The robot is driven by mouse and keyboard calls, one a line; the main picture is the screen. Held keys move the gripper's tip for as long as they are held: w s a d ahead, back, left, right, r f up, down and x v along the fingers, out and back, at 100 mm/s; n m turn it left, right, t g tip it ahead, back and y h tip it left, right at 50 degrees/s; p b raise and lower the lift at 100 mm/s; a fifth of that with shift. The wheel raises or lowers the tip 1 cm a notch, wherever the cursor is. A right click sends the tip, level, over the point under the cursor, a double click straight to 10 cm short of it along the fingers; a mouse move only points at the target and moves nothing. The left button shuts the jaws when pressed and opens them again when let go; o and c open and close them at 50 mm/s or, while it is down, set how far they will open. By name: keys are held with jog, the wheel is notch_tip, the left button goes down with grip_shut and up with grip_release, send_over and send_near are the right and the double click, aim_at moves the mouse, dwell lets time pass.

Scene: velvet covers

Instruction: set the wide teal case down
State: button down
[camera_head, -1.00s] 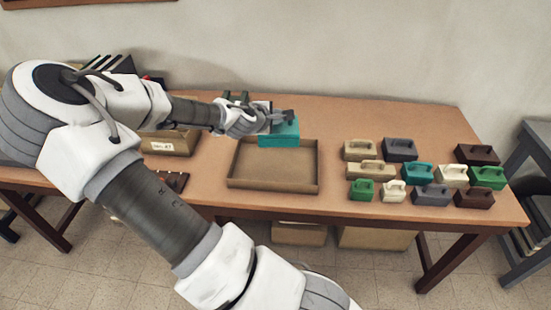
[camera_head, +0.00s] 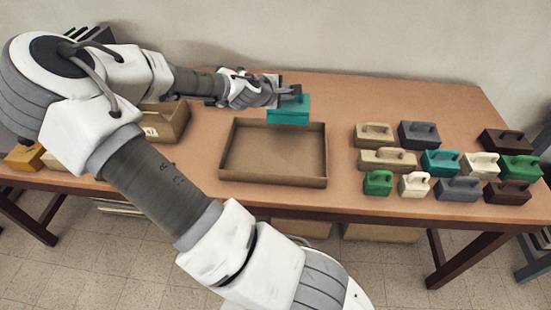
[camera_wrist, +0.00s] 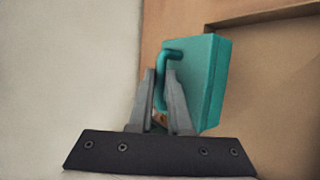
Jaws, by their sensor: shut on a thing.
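The wide teal case (camera_head: 289,112) hangs from my gripper (camera_head: 292,91) near the back rim of the shallow brown tray (camera_head: 228,150). My gripper is shut on the case's handle. In the wrist view, the fingers (camera_wrist: 163,105) close around the handle, and the case (camera_wrist: 205,85) extends to the right of them, tilted in the picture. The tray is empty. I cannot tell exactly how high the case is above the table or the tray.
Several handled cases stand in rows on the table's right side, including another teal case (camera_head: 440,163) and a green case (camera_head: 378,183). A cardboard box (camera_head: 172,122) stands left of the tray. Bare tabletop (camera_head: 410,95) lies at the back right.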

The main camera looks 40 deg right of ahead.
jog(key=shift+w+a+f+b, duration=0.25)
jog(key=shift+w+a+f, duration=0.4)
jog(key=shift+a+f, duration=1.25)
jog(key=shift+w+a+f+b, duration=0.3)
jog(key=shift+w+a+f, duration=0.4)
jog(key=shift+a+f, duration=1.15)
jog(key=shift+w+a+f+b, duration=0.25)
jog(key=shift+w+a+f, duration=0.4)
jog(key=shift+a+f, duration=1.2)
jog(key=shift+d+f, duration=0.1)
jog(key=shift+f, duration=0.1)
jog(key=c, duration=0.9)
grip_release()
jog(key=shift+o, duration=0.2)
